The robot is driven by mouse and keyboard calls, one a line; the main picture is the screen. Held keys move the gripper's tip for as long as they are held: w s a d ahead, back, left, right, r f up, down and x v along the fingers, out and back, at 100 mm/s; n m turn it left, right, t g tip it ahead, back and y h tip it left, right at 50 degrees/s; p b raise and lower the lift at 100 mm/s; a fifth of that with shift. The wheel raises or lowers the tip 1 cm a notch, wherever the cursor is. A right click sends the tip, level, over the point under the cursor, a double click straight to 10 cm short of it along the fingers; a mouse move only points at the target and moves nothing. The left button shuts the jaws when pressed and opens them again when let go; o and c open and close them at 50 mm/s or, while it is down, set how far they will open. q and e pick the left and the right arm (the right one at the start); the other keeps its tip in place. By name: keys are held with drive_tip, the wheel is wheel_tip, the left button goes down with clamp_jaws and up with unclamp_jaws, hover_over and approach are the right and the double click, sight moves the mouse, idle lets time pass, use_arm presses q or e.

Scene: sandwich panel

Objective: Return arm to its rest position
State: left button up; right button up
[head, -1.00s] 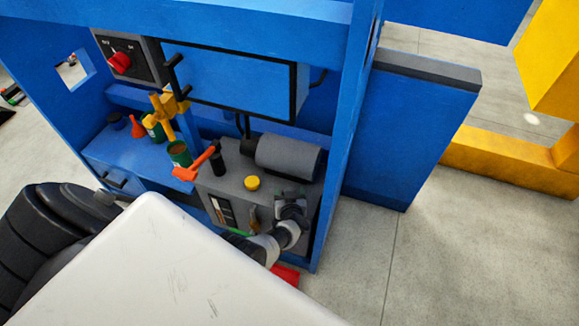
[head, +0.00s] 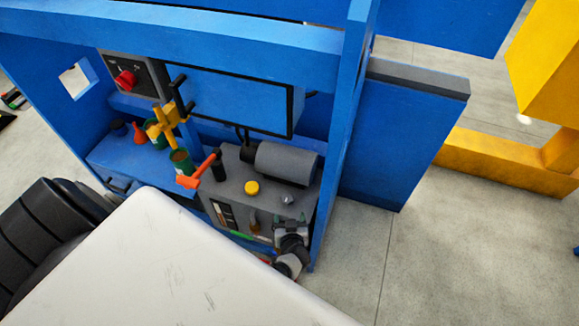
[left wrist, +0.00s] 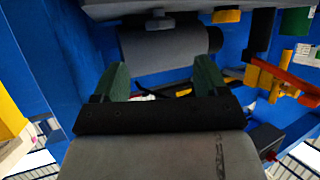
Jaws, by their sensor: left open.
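My left gripper (head: 290,228) is in front of the grey machine box (head: 232,184), near its front right corner in the head view. In the left wrist view, its two green fingers (left wrist: 160,70) stand wide apart with nothing between them. The grey cylinder (left wrist: 165,52) on the machine shows beyond the fingers, apart from them. My wrist links partly hide the machine's front. My right gripper is in neither view.
The blue panel frame (head: 347,130) rises at the machine's right. A red-orange handle (head: 197,171), yellow button (head: 252,188), yellow valve (head: 165,121) and red knob (head: 125,80) are on the panel. Grey floor (head: 440,245) is open to the right.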

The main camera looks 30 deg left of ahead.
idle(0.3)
use_arm(q)
drive_tip(key=s+d+f+m+g+h+p, duration=0.15)
drive_tip(key=s+f+m+h, duration=0.3)
drive_tip(key=s, duration=0.45)
drive_tip(key=s+d+f+m+g+h+p, duration=0.1)
drive_tip(key=s+d+f+m+g+h, duration=0.15)
drive_tip(key=s+f, duration=0.5)
drive_tip(key=s+a+m+g, duration=0.1)
drive_tip(key=s+g, duration=0.2)
drive_tip(key=s, duration=0.7)
drive_tip(key=s+a+f+m+g+h, duration=0.1)
drive_tip(key=s+g, duration=0.1)
drive_tip(key=s, duration=0.8)
drive_tip(key=shift+f+m+g+p, duration=0.3)
drive_tip(key=shift+m+g+p, duration=0.05)
drive_tip(key=shift+m+g, duration=0.05)
drive_tip(key=shift+s, duration=0.1)
